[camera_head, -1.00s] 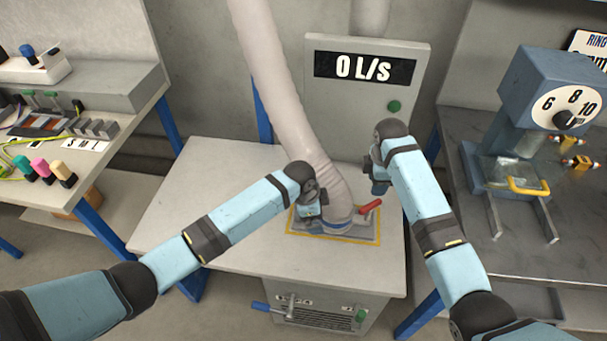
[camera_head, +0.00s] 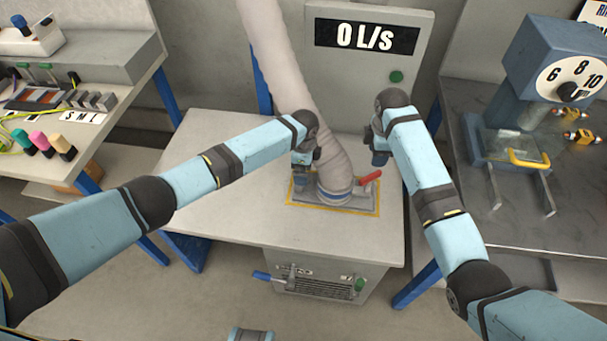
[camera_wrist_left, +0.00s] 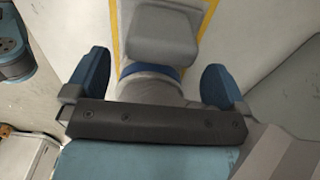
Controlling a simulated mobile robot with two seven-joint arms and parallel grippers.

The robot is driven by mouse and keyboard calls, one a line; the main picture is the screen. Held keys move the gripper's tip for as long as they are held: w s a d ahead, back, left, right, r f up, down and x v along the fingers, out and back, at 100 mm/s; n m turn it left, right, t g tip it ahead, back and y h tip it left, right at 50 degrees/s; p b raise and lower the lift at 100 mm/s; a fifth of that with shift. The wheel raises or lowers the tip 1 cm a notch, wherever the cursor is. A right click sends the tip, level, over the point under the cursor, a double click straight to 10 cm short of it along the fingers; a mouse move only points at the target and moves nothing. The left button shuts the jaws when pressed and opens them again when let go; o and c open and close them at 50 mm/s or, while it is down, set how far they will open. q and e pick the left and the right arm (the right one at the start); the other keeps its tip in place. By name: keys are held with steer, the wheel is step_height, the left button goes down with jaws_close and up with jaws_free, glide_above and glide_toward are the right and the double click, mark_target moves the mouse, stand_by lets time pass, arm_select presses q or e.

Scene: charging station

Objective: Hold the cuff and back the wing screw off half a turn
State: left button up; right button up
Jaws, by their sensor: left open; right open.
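The pale hose (camera_head: 290,70) comes down to a cuff with a blue band (camera_head: 336,196) on the table. A red part (camera_head: 370,177) sticks out at the cuff's right; I cannot tell if it is the wing screw. My left gripper (camera_head: 301,180) is open just left of the hose's lower end. In the left wrist view its blue fingers (camera_wrist_left: 155,84) stand apart, with the blue-banded cuff (camera_wrist_left: 150,71) showing between them; contact is unclear. My right gripper (camera_head: 379,160) is open and empty, above and right of the red part; its fingertips are small here.
A yellow outline (camera_head: 312,207) frames the cuff's base on the light table (camera_head: 220,150). A panel (camera_head: 365,85) reading 0 L/S stands behind. A blue-handled lever (camera_head: 270,277) is below the table's front edge. The table's left side is clear.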

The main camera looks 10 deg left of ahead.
arm_select(q)
steer(key=shift+f, duration=2.75)
steer(key=c, duration=1.1)
arm_select(e)
steer(key=shift+o, duration=0.2)
